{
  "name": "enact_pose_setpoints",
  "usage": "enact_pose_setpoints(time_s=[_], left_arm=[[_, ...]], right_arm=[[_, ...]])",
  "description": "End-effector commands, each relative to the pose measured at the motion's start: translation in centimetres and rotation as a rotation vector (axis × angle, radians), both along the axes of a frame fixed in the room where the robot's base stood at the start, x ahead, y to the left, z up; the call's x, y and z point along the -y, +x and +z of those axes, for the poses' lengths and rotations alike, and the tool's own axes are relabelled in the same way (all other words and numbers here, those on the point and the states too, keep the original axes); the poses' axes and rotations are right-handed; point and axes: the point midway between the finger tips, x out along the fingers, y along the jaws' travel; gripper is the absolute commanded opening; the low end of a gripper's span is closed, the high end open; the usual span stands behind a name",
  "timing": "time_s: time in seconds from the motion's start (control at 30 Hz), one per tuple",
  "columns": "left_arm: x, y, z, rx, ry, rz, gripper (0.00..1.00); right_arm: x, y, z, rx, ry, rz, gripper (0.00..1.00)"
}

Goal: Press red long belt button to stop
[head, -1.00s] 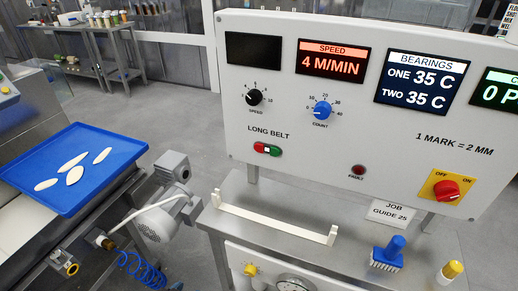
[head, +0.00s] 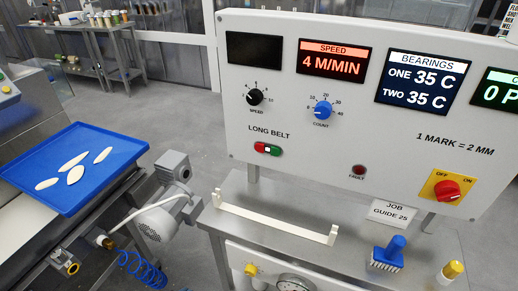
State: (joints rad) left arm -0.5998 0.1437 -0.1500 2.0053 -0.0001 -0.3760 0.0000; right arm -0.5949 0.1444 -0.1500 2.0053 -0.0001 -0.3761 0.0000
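The control panel (head: 330,170) stands upright at the right of the head view. Under its label "LONG BELT" is a button pair: a red button (head: 259,147) on the left and a green button (head: 276,150) on the right, with a small white piece between them. The speed display (head: 333,60) reads 4 M/MIN. A blue tray (head: 110,150) with several pale flat dough pieces lies over the belt (head: 25,212) at the left. Neither of my grippers is in view.
A metal shelf below the panel holds a white rail (head: 270,221), a blue brush (head: 388,255) and a yellow-capped container (head: 450,272). A motor (head: 160,222) sits between belt and panel. The space before the long belt buttons looks clear.

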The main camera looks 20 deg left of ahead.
Motion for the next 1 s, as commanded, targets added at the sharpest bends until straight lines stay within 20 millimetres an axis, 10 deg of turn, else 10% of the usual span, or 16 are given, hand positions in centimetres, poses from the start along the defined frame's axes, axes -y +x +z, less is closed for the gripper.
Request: enact_pose_setpoints(time_s=[1.0], left_arm=[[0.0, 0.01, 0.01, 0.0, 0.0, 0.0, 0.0]], right_arm=[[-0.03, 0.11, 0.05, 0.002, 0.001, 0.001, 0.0]])
